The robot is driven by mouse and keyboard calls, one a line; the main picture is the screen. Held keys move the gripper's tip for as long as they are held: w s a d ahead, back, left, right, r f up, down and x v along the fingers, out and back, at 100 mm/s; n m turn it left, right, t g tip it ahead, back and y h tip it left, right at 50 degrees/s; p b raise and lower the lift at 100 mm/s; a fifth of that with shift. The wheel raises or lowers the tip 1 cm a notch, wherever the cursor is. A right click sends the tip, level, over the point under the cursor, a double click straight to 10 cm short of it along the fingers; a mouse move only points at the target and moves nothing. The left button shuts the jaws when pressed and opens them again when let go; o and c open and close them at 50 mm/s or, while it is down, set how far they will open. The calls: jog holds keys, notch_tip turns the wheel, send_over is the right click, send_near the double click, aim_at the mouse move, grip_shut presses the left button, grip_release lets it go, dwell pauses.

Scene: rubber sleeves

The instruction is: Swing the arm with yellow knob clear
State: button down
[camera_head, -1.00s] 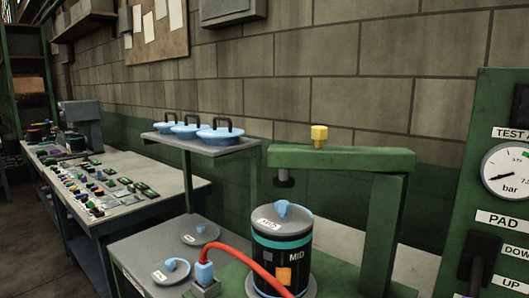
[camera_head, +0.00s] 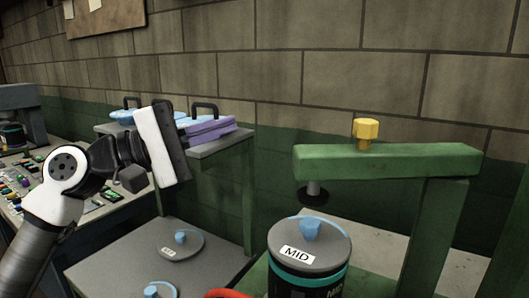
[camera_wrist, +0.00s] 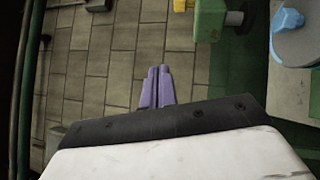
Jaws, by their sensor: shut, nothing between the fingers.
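The green arm (camera_head: 395,162) is a horizontal beam on a green post, with a yellow knob (camera_head: 366,131) standing on top. A dark round pad (camera_head: 314,193) hangs under its left end, above or just behind the black canister (camera_head: 305,283) marked MID. My gripper (camera_head: 234,123) has purple fingers, is shut and empty, and is held left of the beam, apart from it. In the wrist view the closed fingers (camera_wrist: 160,70) point at the brick wall. The yellow knob (camera_wrist: 180,5) and green beam end (camera_wrist: 208,20) show at the top, right of the fingers.
A raised shelf (camera_head: 225,143) with blue lids stands behind my gripper, which partly hides them. More lids (camera_head: 180,247) lie on the lower grey surface. A red hose (camera_head: 228,294) shows at the bottom edge. The space between shelf and beam looks clear.

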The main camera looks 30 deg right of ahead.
jog(key=w+d+f+m+t+y, duration=0.1)
jog(key=w+d+f+y, duration=0.15)
jog(key=f, duration=0.25)
jog(key=d+p, duration=0.5)
jog(key=d, duration=0.5)
jog(key=s, duration=0.1)
jog(key=s+a+p, duration=0.2)
jog(key=shift+s+f, duration=0.25)
jog(key=shift+s, duration=0.15)
